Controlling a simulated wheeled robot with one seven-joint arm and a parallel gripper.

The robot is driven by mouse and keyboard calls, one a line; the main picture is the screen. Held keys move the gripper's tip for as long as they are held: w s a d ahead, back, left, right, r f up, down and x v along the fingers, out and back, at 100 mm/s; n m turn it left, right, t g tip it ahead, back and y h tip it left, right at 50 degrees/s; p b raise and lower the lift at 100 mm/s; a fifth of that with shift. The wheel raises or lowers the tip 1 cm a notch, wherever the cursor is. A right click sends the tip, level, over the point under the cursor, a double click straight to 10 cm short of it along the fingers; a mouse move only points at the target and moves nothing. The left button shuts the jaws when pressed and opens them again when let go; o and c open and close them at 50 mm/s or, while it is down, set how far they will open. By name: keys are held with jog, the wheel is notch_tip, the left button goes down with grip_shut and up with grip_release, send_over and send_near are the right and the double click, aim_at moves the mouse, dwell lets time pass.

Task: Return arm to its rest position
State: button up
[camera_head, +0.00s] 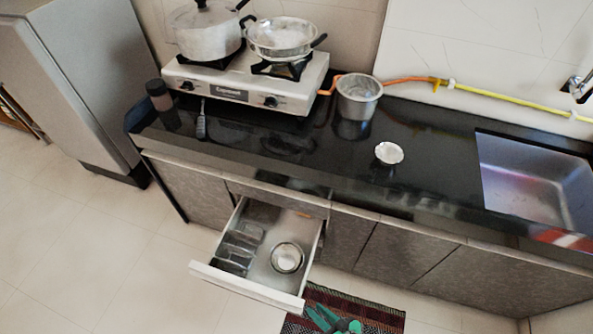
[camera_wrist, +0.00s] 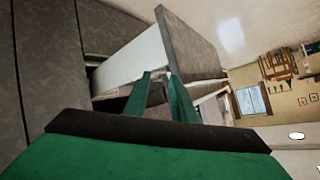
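My gripper (camera_head: 335,322) shows as green parts at the bottom edge of the head view, above the striped mat and just right of the open drawer's front corner. In the wrist view its two green fingers (camera_wrist: 159,78) stand apart with nothing between them. The pulled-out drawer (camera_wrist: 135,68) is beyond the fingertips there; whether they touch it I cannot tell. Most of my arm is out of the head view.
The open drawer (camera_head: 247,292) holds a metal bowl (camera_head: 287,257) and sticks out over the floor. The counter (camera_head: 330,160) carries a stove (camera_head: 245,85), a metal pot (camera_head: 358,97) and a small pale dish (camera_head: 389,153). A sink (camera_head: 535,182) is at right. Floor at left is clear.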

jog(key=s+r+m+g+h, duration=0.25)
jog(key=s+h, duration=0.45)
jog(key=s, duration=0.4)
jog(key=a+r+t, duration=0.2)
jog(key=r+t, duration=0.1)
jog(key=r, duration=0.8)
jog(key=a+r+t, duration=0.3)
jog(key=r, duration=0.9)
jog(key=a+r+m+t+h, duration=0.1)
jog(key=a+r+t, duration=0.1)
jog(key=r, duration=0.9)
jog(key=shift+s+a+r+t, duration=0.15)
jog(key=shift+s+a+t, duration=0.15)
jog(key=shift+s+t, duration=0.2)
jog(key=shift+w, duration=0.15)
jog(key=shift+s, duration=0.2)
